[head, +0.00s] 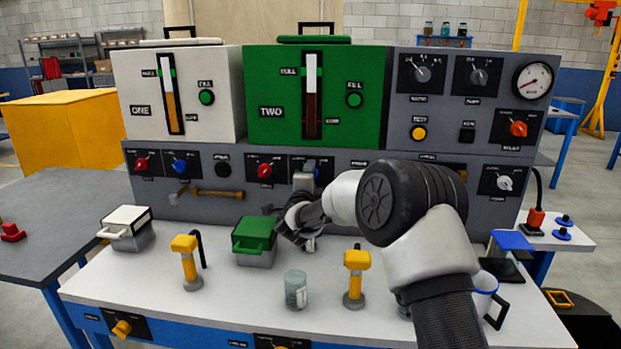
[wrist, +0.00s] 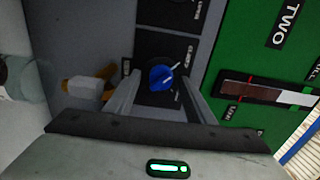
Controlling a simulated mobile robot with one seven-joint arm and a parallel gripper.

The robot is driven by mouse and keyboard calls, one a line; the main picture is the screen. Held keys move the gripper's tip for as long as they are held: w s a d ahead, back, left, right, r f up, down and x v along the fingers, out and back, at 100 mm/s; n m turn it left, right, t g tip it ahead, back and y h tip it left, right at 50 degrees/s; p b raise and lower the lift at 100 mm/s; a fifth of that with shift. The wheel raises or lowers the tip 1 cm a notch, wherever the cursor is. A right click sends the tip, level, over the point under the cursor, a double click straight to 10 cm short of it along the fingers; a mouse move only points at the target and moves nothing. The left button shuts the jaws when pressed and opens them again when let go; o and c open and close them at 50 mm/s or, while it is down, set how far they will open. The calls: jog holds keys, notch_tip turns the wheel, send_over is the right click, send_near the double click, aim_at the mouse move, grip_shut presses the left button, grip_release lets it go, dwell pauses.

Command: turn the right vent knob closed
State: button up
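The right vent knob appears to be the blue knob (wrist: 161,78) on a black plate under tank TWO, but its label is too blurred to read. Its white pointer line slants up and right in the wrist view. My gripper (wrist: 158,82) is open, with one finger on each side of the knob and small gaps showing. In the head view my gripper (head: 305,181) is at the lower panel row, and it and the arm mostly hide this knob. The left blue knob (head: 180,165) sits under tank ONE.
A red knob (head: 265,170) is just left of my gripper. A brass handle (head: 217,193) sticks out from the panel at left. A green-lidded box (head: 254,240), a glass jar (head: 295,289) and yellow-topped taps (head: 357,275) stand on the bench below.

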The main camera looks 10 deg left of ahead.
jog(key=s+p, duration=0.1)
jog(key=s, duration=1.6)
jog(key=shift+s+a, duration=0.25)
jog(key=shift+a, duration=0.05)
jog(key=s+d+r+n+g+y, duration=0.4)
jog(key=s+d+r+n, duration=0.2)
jog(key=r+n, duration=0.3)
jog(key=s+d+f+n+g+h, duration=0.1)
jog(key=s+d+f+n+g, duration=0.15)
jog(key=s+d, duration=0.55)
jog(key=s+d+f+n+g+h, duration=0.1)
jog(key=s+d+n+g, duration=0.25)
jog(key=s, duration=0.85)
jog(key=s+d+f+n+g+h, duration=0.1)
jog(key=s+d+f+n+g, duration=0.15)
jog(key=s+d, duration=0.55)
notch_tip(320, 180, up, 25)
jog(key=s+a+p, duration=0.1)
jog(key=a+p, duration=0.1)
jog(key=p, duration=2.3)
jog(key=shift+s+a+r+n, duration=0.15)
jog(key=shift+n, duration=0.2)
